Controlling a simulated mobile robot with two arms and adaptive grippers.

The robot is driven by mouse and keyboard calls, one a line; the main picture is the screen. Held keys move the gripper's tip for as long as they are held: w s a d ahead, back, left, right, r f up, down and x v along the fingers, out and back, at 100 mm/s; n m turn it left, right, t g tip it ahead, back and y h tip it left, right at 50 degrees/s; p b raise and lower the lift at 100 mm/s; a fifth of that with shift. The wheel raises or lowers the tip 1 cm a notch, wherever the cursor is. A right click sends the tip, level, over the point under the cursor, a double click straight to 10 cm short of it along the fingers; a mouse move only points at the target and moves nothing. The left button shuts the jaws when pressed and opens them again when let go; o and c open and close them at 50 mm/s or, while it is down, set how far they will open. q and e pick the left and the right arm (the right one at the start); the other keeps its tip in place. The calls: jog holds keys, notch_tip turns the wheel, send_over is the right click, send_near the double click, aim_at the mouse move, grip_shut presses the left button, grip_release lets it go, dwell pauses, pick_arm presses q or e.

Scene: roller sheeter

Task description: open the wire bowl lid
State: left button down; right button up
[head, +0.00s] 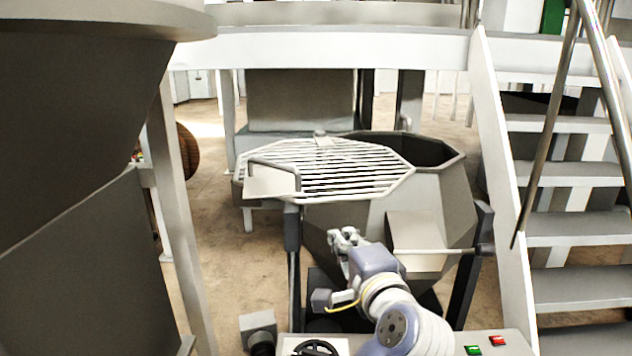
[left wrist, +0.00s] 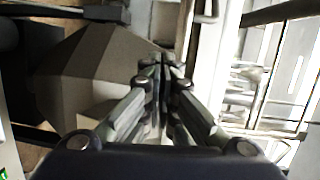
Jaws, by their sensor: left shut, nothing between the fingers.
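The wire lid (head: 345,170) is a pale grid of parallel bars. It sits over the left part of the grey faceted bowl (head: 447,200), and the bowl's dark opening shows uncovered at the right. A bent handle bar (head: 275,165) and a flat plate are at the lid's left end. My left gripper (head: 343,240) is shut and empty, in front of the bowl and below the lid. In the left wrist view its fingertips (left wrist: 163,64) are together, with the faceted bowl (left wrist: 100,70) at left. Whether they touch anything is unclear. My right gripper is not in view.
A metal staircase (head: 570,230) with rails stands at the right. A large dark hopper (head: 80,120) fills the left. A control panel (head: 470,343) with green and red buttons is at the bottom. Bare floor (head: 225,250) shows left of the bowl.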

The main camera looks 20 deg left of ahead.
aim_at(316, 197)
pick_arm(q)
notch_tip(316, 197, up, 6)
jog(key=d+t+y, duration=0.1)
jog(key=y, duration=0.1)
jog(key=p+x, duration=0.2)
jog(key=x, duration=0.2)
jog(key=s+a+p+x, duration=0.1)
jog(key=p+x, duration=0.1)
jog(key=x, duration=0.2)
jog(key=a+p+x, duration=0.1)
jog(key=p+x, duration=0.2)
jog(key=x, duration=0.1)
jog(key=shift+s+a, duration=0.1)
jog(key=shift+a, duration=0.05)
